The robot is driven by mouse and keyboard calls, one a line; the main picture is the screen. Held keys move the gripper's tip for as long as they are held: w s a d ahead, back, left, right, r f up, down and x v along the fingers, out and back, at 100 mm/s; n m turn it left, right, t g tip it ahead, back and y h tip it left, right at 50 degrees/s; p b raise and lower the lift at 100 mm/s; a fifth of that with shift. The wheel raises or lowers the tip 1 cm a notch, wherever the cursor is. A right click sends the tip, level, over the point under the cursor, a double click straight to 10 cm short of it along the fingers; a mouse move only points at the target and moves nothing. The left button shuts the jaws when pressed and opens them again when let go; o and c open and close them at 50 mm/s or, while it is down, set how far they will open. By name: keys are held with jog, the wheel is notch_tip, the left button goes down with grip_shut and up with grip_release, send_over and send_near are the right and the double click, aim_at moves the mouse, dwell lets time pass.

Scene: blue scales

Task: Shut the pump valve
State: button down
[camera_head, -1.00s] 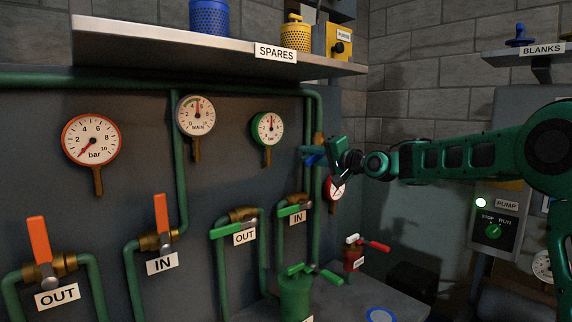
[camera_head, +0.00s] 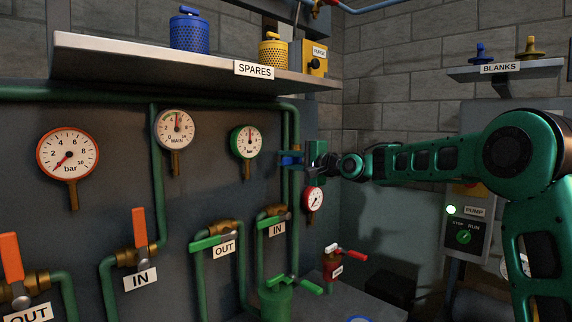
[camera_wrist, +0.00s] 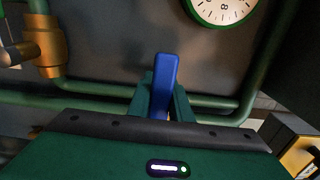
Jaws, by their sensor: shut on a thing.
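A blue lever (camera_head: 291,160) shows by the pipe right of the small green-rimmed gauge. My gripper (camera_head: 303,159) reaches it from the right. In the wrist view, the blue lever (camera_wrist: 166,86) stands up between the green fingers of my gripper (camera_wrist: 163,98), which is shut on it. The valve body behind the lever is mostly hidden by my gripper, and I can read no label on it. The pump box (camera_head: 466,236) at the right bears a PUMP label, a lit white lamp and a green STOP/RUN knob turned towards RUN.
A small red-rimmed gauge (camera_head: 314,199) hangs just below my gripper. The SPARES shelf (camera_head: 150,62) overhangs above left. Green-lever valves (camera_head: 214,242) and orange-lever valves (camera_head: 139,230) line the left panel. A red-handled valve (camera_head: 333,262) stands low in front.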

jog(key=shift+w+d, duration=0.15)
jog(key=shift+d, duration=0.15)
jog(key=c, duration=1.6)
grip_release()
jog(key=shift+w, duration=0.15)
jog(key=shift+a, duration=0.15)
jog(key=shift+s, duration=0.2)
jog(key=v, duration=1)
jog(key=shift+s+d, duration=0.2)
jog(key=shift+d, duration=0.05)
